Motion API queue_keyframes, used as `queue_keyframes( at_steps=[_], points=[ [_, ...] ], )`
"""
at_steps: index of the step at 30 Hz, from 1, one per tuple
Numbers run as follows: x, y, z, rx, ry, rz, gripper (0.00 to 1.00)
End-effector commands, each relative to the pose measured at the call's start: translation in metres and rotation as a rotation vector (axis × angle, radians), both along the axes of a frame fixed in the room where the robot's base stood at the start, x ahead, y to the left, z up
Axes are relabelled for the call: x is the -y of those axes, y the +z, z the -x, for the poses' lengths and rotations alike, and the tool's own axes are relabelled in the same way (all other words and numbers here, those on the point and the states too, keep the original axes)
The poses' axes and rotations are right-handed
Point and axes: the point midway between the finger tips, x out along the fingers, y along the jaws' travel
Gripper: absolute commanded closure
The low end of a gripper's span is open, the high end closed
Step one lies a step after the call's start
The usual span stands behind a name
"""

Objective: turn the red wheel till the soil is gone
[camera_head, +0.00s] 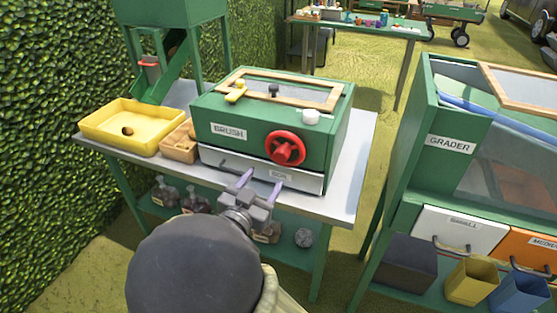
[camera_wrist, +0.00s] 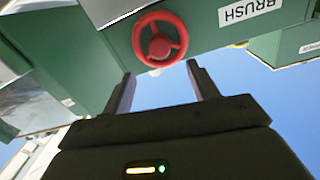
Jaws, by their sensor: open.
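The red wheel (camera_head: 286,148) is on the front of the green box labelled BRUSH (camera_head: 270,130), which stands on a grey-topped table. The wheel has a rim, spokes and a hub, and also shows in the wrist view (camera_wrist: 159,39). My gripper (camera_head: 261,184) is in front of the box, below and to the left of the wheel. Its two fingers are apart with nothing between them; in the wrist view (camera_wrist: 160,80) the wheel lies beyond the fingertips. A white drawer labelled SOIL (camera_head: 222,163) is under the wheel. I cannot see soil inside the box.
A yellow tray (camera_head: 125,125) with a brown lump and a small wooden box (camera_head: 180,142) stand left of the BRUSH box. The green GRADER unit (camera_head: 455,150) stands at the right, beyond a grassy gap. A hedge (camera_head: 50,110) borders the left.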

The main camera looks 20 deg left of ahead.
Motion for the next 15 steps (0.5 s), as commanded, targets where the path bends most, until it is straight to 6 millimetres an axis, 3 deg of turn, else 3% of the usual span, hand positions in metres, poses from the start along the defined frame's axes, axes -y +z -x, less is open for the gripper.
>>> queue_keyframes(
  at_steps=[15],
  points=[
    [0.01,-0.001,-0.089,0.0,-0.002,-0.001,0.41]
  ],
)
